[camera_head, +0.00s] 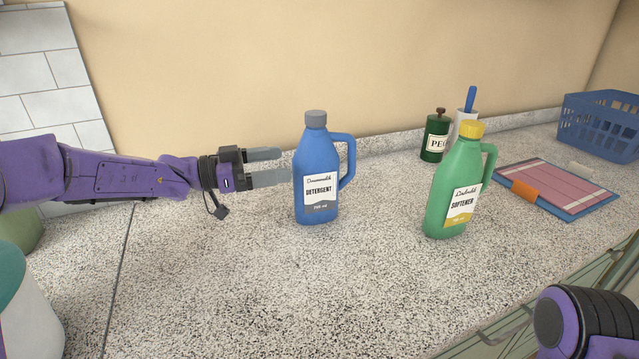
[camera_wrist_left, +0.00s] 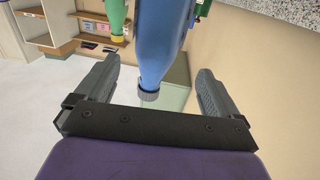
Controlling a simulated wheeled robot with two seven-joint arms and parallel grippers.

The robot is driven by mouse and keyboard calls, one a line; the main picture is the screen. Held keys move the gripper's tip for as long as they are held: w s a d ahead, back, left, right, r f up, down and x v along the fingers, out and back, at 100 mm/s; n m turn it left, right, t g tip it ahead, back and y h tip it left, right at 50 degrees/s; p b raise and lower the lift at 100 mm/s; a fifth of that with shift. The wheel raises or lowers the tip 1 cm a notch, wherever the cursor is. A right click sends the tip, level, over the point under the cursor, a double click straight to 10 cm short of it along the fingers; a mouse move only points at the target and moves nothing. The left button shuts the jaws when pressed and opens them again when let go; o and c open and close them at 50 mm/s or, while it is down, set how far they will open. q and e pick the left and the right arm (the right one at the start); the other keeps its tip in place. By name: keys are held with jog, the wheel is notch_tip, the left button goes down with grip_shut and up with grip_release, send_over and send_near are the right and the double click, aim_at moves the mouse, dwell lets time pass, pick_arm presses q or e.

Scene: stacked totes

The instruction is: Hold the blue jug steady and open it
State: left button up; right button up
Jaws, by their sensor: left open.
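The blue jug (camera_head: 317,165) stands upright on the speckled counter, with a grey cap (camera_head: 316,119) on top and its handle to the right. Its label reads "Detergent". My left gripper (camera_head: 275,165) is open just left of the jug's upper body. In the left wrist view the blue jug (camera_wrist_left: 163,45) and its grey cap (camera_wrist_left: 148,95) show between the two spread fingers. I cannot tell whether a finger touches the jug. My right gripper is not in view; only part of my right arm shows at the lower right.
A green softener jug (camera_head: 455,195) with a yellow cap stands to the right. Behind it are a green canister (camera_head: 435,137) and a white holder (camera_head: 463,125). A pink-and-blue board (camera_head: 555,187) and a blue basket (camera_head: 600,125) lie further right. The counter in front is clear.

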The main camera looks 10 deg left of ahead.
aim_at(318, 159)
pick_arm(q)
jog(key=x, duration=0.4)
jog(key=p+x, duration=0.1)
jog(key=x, duration=0.4)
jog(key=shift+s+d+p, duration=0.1)
jog(key=shift+d+p, duration=0.2)
jog(key=shift+d, duration=0.1)
jog(key=c, duration=1.1)
